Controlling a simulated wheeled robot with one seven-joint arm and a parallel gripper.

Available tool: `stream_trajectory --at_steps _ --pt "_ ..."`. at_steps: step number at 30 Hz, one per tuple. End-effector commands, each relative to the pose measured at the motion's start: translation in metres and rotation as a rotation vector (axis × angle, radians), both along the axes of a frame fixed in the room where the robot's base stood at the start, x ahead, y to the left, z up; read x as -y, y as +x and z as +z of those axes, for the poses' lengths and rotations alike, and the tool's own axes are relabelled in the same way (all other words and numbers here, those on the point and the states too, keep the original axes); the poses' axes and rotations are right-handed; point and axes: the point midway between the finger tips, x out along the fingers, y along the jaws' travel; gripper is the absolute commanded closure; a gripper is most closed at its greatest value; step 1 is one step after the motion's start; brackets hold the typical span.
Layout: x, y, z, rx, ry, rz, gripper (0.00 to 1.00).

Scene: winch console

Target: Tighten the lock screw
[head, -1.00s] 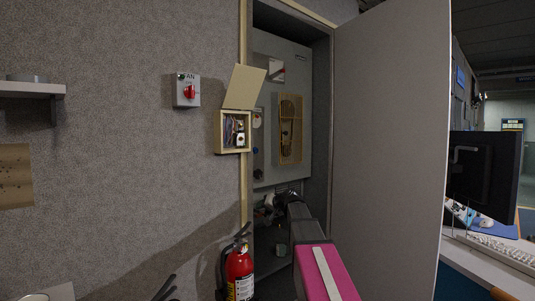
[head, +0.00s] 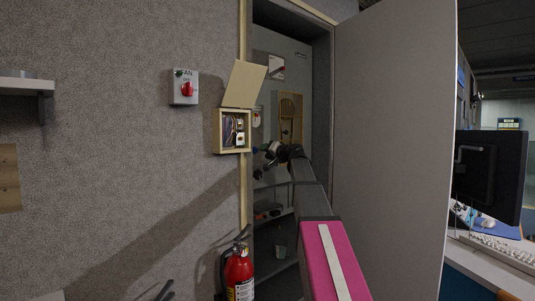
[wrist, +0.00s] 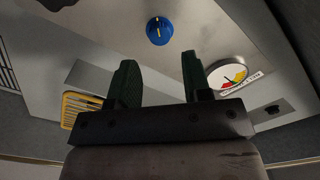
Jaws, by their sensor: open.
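My gripper (head: 270,156) is raised inside the open cabinet, in front of its grey panel (head: 300,62). In the wrist view my gripper (wrist: 158,82) shows two dark green fingers, spread apart with nothing between them. A blue round knob (wrist: 160,31) with a pale pointer line sits on the panel beyond the fingertips, roughly centred on the gap and apart from them. I cannot tell for sure whether this knob is the lock screw.
A round gauge (wrist: 228,76) is right of the fingers, a yellow slotted frame (wrist: 80,108) left. The open cabinet door (head: 390,150) bounds the right side. A small open box (head: 231,146) and a fan switch (head: 184,88) are on the wall; a fire extinguisher (head: 239,272) stands below.

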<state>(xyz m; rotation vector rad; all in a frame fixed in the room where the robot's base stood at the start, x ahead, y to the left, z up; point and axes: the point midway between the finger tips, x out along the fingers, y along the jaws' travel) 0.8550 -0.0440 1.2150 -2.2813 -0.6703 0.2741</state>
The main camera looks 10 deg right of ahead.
Motion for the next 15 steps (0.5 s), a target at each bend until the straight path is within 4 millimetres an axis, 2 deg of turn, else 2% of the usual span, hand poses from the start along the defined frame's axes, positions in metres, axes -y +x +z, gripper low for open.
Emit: stream_trajectory --at_steps 15 --pt "-0.026 0.043 0.0 -0.001 -0.002 0.0 0.55"
